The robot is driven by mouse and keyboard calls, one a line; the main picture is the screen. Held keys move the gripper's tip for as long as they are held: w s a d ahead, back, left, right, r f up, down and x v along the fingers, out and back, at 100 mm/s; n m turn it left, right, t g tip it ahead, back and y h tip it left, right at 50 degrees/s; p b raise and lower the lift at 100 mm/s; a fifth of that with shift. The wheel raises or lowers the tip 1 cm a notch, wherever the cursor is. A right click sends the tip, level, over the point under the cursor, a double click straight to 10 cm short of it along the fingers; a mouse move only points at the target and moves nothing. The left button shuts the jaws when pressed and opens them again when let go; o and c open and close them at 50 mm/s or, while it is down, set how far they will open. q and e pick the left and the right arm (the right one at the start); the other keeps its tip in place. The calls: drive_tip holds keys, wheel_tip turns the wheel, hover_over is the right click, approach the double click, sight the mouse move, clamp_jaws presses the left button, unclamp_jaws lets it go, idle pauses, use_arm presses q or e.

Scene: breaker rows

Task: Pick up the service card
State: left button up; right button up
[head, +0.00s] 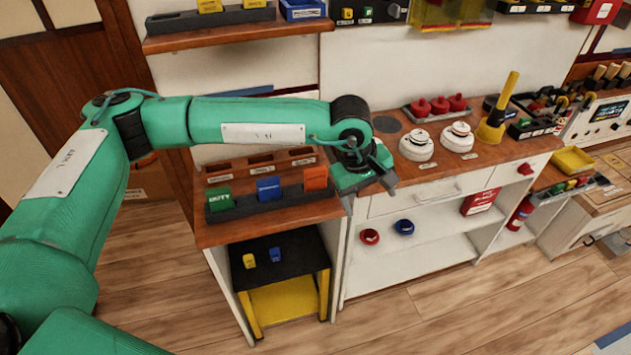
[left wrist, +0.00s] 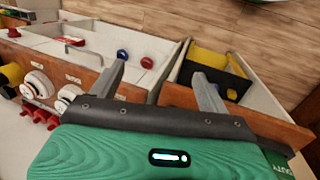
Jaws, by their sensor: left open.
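A dark rack (head: 272,207) on the wooden counter at left holds a row of upright cards: a green card (head: 219,200) marked DUTY, a blue card (head: 268,188) and an orange card (head: 316,178). The lettering on the blue and orange cards is too small to read, so I cannot tell which is the service card. My left gripper (head: 383,178) hangs to the right of the orange card, near the counter's right end, apart from the cards. Its two fingers stand apart with nothing between them in the left wrist view (left wrist: 162,87). My right gripper is out of view.
A wooden slotted strip (head: 262,164) stands behind the rack. A shelf (head: 235,20) with yellow and blue items is above. White round detectors (head: 416,146), red knobs and a yellow plunger-like tool (head: 497,115) stand on the right counter. A black-topped stool (head: 280,262) sits below.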

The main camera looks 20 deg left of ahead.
sight(316, 170)
use_arm(q)
drive_tip(key=w+a+r+t+y, duration=0.1)
drive_tip(key=w+a+r+y, duration=0.15)
drive_tip(key=a, duration=0.35)
drive_tip(key=w+a+r+t+y, duration=0.1)
drive_tip(key=w+a+r+y, duration=0.1)
drive_tip(key=w+a+y, duration=0.3)
drive_tip(key=shift+h, duration=0.95)
drive_tip(key=p+x, duration=0.1)
drive_tip(key=x, duration=0.3)
drive_tip(key=a+x, duration=0.1)
drive_tip(key=x, duration=0.2)
drive_tip(key=shift+s+a+f+p, duration=0.1)
drive_tip(key=shift+a+f+p, duration=0.2)
drive_tip(key=shift+p, duration=0.1)
drive_tip(key=shift+f, duration=0.2)
drive_tip(key=shift+f+p, duration=0.35)
drive_tip(key=shift+p, duration=0.05)
drive_tip(key=p+x, duration=0.1)
drive_tip(key=x, duration=0.2)
drive_tip(key=shift+f, duration=0.35)
drive_tip(key=shift+w+a+f, duration=0.1)
drive_tip(key=shift+w+f, duration=0.15)
drive_tip(key=shift+f, duration=0.1)
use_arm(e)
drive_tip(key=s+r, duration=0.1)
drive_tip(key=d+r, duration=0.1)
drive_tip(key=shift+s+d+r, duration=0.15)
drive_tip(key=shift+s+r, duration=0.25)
